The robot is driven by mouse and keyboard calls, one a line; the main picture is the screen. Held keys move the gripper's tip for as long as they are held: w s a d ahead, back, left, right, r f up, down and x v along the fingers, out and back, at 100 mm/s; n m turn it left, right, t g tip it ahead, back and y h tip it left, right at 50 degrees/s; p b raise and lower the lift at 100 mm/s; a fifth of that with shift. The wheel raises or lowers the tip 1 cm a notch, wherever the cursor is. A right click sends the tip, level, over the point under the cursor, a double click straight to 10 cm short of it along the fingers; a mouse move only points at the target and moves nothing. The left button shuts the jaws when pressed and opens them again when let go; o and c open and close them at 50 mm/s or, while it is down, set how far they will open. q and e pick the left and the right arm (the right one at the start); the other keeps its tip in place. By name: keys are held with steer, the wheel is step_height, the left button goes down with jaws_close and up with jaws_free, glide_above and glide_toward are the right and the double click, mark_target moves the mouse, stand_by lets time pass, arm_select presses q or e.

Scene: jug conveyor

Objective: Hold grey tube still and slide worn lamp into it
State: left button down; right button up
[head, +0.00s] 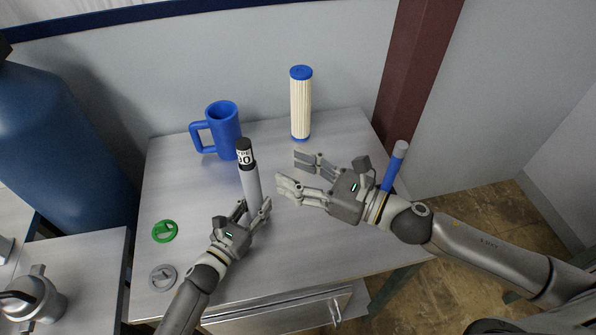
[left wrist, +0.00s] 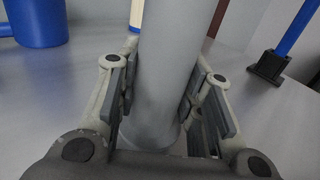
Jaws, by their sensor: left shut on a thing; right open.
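The grey tube (head: 252,188) stands upright on the metal table, and it also fills the middle of the left wrist view (left wrist: 172,70). My left gripper (head: 254,208) is shut around its lower part, with fingers on both sides. A dark cylinder with a white label, seemingly the worn lamp (head: 244,152), sticks up from the tube's top end; how deep it sits inside is hidden. My right gripper (head: 289,173) is open and empty, just right of the tube and lamp, with its fingers pointing left toward them.
A blue mug (head: 224,128) and a white filter cartridge with blue ends (head: 300,104) stand behind. A blue rod with a grey top (head: 393,168) stands at the right, its black base (left wrist: 268,68) visible in the left wrist view. Green (head: 165,231) and grey (head: 163,277) discs lie front left.

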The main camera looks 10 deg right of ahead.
arm_select(q)
steer(key=c, duration=1.3)
jaws_free()
steer(key=shift+f, duration=0.3)
steer(key=o, duration=0.4)
steer(key=shift+r, duration=0.15)
steer(key=v, duration=1.2)
